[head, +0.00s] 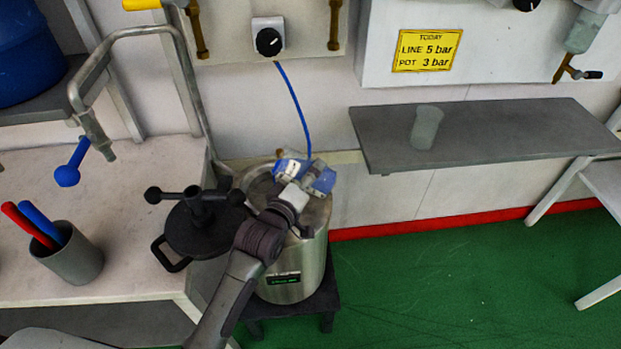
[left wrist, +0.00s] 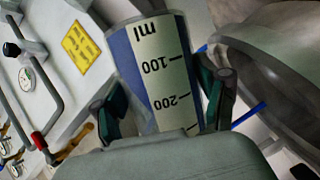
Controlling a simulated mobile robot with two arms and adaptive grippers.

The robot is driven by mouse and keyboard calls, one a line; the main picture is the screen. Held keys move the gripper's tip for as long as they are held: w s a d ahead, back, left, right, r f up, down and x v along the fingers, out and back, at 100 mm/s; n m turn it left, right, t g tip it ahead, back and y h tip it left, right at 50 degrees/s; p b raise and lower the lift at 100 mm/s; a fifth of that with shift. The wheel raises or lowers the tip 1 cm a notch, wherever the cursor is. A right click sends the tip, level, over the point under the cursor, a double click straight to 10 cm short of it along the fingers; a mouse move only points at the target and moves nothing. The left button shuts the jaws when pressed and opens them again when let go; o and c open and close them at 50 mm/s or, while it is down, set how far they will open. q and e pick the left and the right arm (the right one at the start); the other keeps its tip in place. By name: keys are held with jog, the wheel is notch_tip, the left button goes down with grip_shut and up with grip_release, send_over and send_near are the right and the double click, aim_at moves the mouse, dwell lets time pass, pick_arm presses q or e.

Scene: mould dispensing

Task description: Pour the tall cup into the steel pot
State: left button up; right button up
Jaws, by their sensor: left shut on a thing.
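The steel pot (head: 308,262) stands on a low dark stand, its mouth partly covered by my left arm and gripper. My left gripper (head: 304,178) is over the pot's mouth, shut on the tall cup (head: 323,177). In the left wrist view the cup (left wrist: 150,62) is between the two fingers of my gripper (left wrist: 165,100), with a blue and white scale reading ml, 100 and 200. The cup appears tilted in the head view; its contents and any flow are hidden. My right gripper is not in view.
A black lid with a knobbed handle (head: 205,232) is left of the pot, by the bench (head: 130,200). A grey holder (head: 75,262) with red and blue handles stands on the bench. A translucent cup (head: 426,128) stands on the grey shelf (head: 500,130). A blue hose (head: 293,100) hangs behind.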

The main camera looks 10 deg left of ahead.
aim_at(295, 172)
pick_arm(q)
jog(key=shift+a+n+b, duration=0.15)
jog(key=shift+n+b, duration=0.25)
jog(key=shift+b, duration=0.15)
jog(key=shift+r, duration=0.25)
jog(key=shift+a+r+n+t+h+p, duration=0.1)
jog(key=shift+r+n+t+h+p, duration=0.15)
jog(key=shift+n, duration=0.35)
jog(key=shift+a+r+n+t+h+p, duration=0.1)
jog(key=shift+r+n+t+h+p, duration=0.1)
jog(key=shift+n, duration=0.4)
jog(key=shift+a+r+n+t+p, duration=0.15)
jog(key=shift+a+r+n+t, duration=0.15)
jog(key=shift+r+n, duration=0.5)
jog(key=shift+a+r+n+t+p, duration=0.15)
jog(key=shift+a+r+n, duration=0.25)
jog(key=shift+n, duration=0.7)
jog(key=shift+n, duration=0.3)
jog(key=shift+n+b, duration=0.3)
jog(key=shift+n, duration=0.1)
jog(key=shift+d, duration=0.1)
dwell(3.3)
